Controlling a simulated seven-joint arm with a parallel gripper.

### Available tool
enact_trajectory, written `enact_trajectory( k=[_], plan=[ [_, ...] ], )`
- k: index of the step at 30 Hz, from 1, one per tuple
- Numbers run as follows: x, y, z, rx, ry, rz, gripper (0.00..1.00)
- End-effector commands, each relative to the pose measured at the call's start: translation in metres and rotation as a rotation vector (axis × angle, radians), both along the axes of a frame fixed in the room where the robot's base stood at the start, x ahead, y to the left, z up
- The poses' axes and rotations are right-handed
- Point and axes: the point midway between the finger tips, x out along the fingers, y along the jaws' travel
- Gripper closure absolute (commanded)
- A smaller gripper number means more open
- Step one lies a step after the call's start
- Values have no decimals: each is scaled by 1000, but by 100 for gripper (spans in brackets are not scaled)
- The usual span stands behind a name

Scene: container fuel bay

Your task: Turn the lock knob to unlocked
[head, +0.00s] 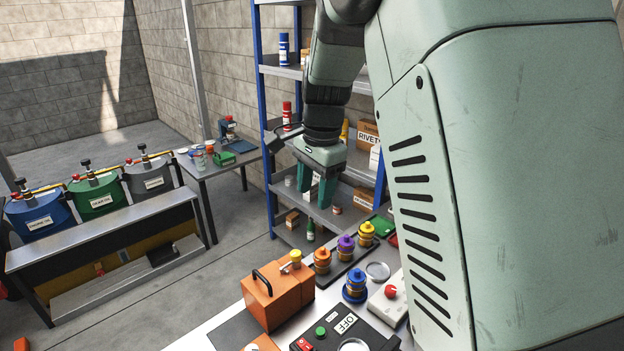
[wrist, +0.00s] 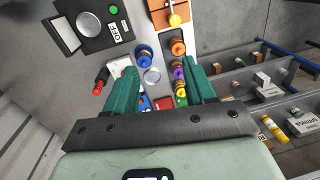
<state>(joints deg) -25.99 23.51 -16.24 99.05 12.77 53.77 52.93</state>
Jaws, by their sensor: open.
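No knob carries a readable lock label. A white box (head: 380,306) with a red knob (head: 390,291) stands at the right of the bench; the red knob also shows at the left in the wrist view (wrist: 101,82). An orange box (head: 270,299) with a black handle has a yellow knob (head: 295,257) on top; that knob shows at the top of the wrist view (wrist: 175,20). My gripper (head: 314,194) is open and empty, pointing down well above the bench's far side. It touches neither knob. Neither knob's setting can be read.
Orange, purple and yellow ringed pieces stand on a dark tray beside the orange box, with a blue one (head: 355,286) nearer. A black panel (head: 345,330) marked OFF has a green button. A blue-framed shelf (head: 265,110) stands behind my arm.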

Motion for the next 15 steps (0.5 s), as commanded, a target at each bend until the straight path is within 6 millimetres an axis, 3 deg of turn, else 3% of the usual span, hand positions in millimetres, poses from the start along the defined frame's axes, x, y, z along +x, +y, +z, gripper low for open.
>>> enact_trajectory(
  k=[1, 6, 15],
  plan=[
    [11, 12, -22, -17, 26, -36, 46],
    [33, 37, -70, -58, 70, -149, 46],
    [40, 48, -103, -78, 85, -200, 46]
  ],
)
